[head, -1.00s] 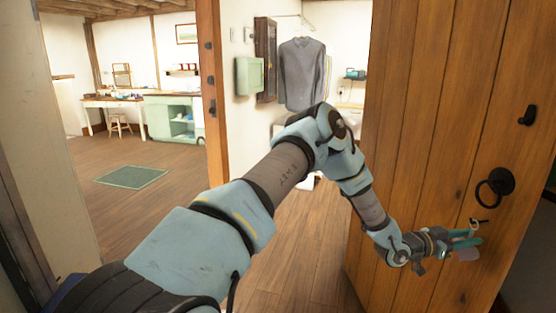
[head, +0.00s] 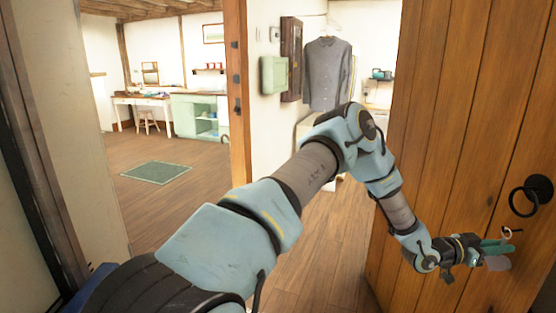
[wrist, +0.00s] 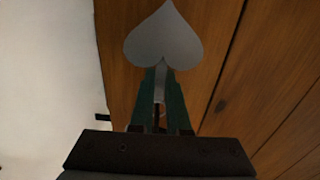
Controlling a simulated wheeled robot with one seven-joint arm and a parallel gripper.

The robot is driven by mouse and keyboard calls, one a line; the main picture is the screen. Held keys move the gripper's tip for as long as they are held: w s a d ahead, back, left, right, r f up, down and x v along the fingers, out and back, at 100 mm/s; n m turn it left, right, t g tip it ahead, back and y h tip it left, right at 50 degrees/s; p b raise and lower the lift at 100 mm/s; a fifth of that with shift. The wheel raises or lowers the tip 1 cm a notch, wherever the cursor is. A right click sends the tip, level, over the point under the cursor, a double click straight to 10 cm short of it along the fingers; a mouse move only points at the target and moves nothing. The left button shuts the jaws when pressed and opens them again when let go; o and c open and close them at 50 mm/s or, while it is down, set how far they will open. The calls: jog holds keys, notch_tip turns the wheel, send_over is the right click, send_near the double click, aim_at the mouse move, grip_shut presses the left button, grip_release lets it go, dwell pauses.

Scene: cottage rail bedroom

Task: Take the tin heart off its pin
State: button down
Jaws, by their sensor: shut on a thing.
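The tin heart (wrist: 164,38) is a flat grey plate, upside down in the wrist view, just beyond my green fingertips. In the head view the heart (head: 498,263) shows as a small grey plate at the lower right, in front of the wooden door. My gripper (head: 497,247) is shut on the heart's narrow hanger part, which runs between the fingers (wrist: 162,85) in the wrist view. The pin (head: 515,231) shows as a small dark stub on the door just above the fingers. A pale loop is beside it; I cannot tell whether it still hangs on the pin.
The plank door (head: 455,130) stands open on the right, with a black ring handle (head: 531,196) above my gripper. A door post (head: 238,100) stands left of my arm. Open wooden floor with a green mat (head: 155,173) lies at left. A grey shirt (head: 327,75) hangs beyond.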

jog(key=shift+r, duration=0.2)
jog(key=shift+r+p, duration=0.35)
jog(key=shift+r, duration=0.65)
jog(key=shift+s+a+r, duration=0.1)
jog(key=shift+a, duration=1.5)
jog(key=shift+a, duration=0.1)
jog(key=shift+a, duration=0.65)
jog(key=a, duration=0.7)
jog(key=shift+s+a+f+b, duration=0.15)
jog(key=shift+a+f+b, duration=0.05)
jog(key=shift+a+b, duration=0.15)
